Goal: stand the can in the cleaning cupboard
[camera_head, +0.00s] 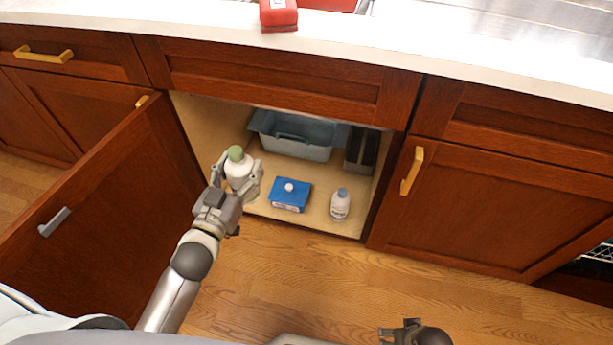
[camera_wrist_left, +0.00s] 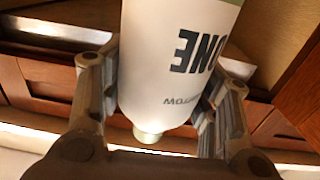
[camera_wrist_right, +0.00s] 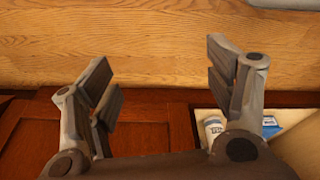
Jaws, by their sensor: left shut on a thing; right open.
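The can (camera_head: 239,170) is white with a green top. It is upright or nearly so at the left front of the open cupboard (camera_head: 265,209). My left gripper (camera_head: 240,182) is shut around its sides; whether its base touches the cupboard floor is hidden. In the left wrist view the can (camera_wrist_left: 175,62) fills the space between the fingers, with dark lettering on its side. My right gripper (camera_wrist_right: 160,75) is open and empty, and partly shows at the bottom of the head view (camera_head: 405,330).
Inside the cupboard are a blue-grey tub (camera_head: 300,149), a dark box-like holder (camera_head: 361,152), a blue box (camera_head: 290,200) and a white bottle (camera_head: 340,207). The open door (camera_head: 110,205) stands at the left. A red object (camera_head: 278,14) sits on the counter (camera_head: 400,50).

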